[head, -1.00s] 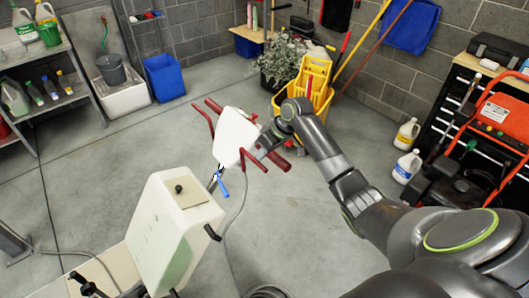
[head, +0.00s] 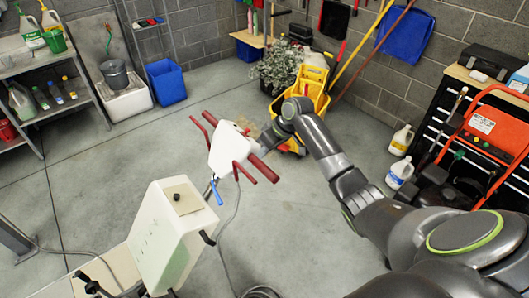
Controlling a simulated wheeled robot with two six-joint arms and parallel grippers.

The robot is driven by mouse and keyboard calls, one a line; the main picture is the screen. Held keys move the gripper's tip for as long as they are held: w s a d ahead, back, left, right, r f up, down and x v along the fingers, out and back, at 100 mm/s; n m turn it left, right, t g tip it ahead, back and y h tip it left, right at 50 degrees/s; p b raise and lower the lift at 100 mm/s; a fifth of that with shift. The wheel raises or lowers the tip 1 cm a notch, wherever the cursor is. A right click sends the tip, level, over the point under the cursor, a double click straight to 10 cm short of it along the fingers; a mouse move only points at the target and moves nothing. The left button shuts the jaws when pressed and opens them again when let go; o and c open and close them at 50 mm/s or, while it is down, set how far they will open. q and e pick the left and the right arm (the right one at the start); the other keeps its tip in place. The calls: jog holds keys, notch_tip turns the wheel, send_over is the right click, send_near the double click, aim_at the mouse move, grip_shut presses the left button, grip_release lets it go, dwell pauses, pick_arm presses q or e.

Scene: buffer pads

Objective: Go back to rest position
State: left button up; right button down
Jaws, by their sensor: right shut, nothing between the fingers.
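The right gripper (head: 246,133) is at the end of my right arm, which reaches in from the lower right. It is shut and empty, close behind the white head of a floor machine (head: 222,150) with dark red handles. The handles and the head partly hide its fingers, and I cannot tell whether they touch. The machine's white tank (head: 172,228) stands to the lower left of the gripper. My left gripper is not in view.
A yellow mop bucket (head: 314,88) and a potted plant (head: 282,70) stand behind my right wrist. White bottles (head: 399,172) and an orange-framed machine (head: 497,125) are at the right. A blue bin (head: 166,82) is at the back left. Open floor lies between.

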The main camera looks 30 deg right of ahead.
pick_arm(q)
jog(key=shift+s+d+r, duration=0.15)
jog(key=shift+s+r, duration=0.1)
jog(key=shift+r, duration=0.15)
pick_arm(e)
jog(key=shift+s+d+r, duration=0.2)
jog(key=shift+s+r, duration=0.1)
jog(key=shift+r, duration=0.15)
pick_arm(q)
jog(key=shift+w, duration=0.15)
pick_arm(e)
jog(key=shift+w+a, duration=0.1)
jog(key=shift+w, duration=0.1)
jog(key=shift+s+f, duration=0.1)
